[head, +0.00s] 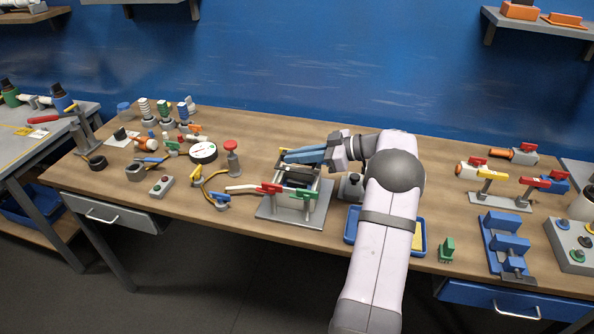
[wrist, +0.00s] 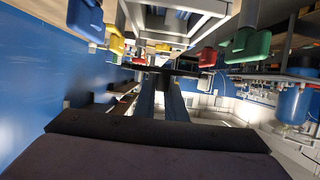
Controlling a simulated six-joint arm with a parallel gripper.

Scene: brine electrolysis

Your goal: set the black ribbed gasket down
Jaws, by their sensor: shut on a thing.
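My gripper (head: 287,156) reaches left from the arm in the head view, its blue fingers close together over the grey metal stand (head: 268,212). In the wrist view the fingers (wrist: 160,74) run forward to a thin, dark, flat piece seen edge-on, the black ribbed gasket (wrist: 184,72). The gripper is shut on it. Dark parts (head: 297,178) show inside the stand's frame below the fingers in the head view; I cannot tell the gasket from them there. Its ribs and underside, and whether it touches the stand, cannot be made out.
A red clamp (head: 268,188) and a green clamp (head: 304,194) stand at the stand's front. A blue tray (head: 350,238) lies partly behind my arm. Bare wood lies behind the stand.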

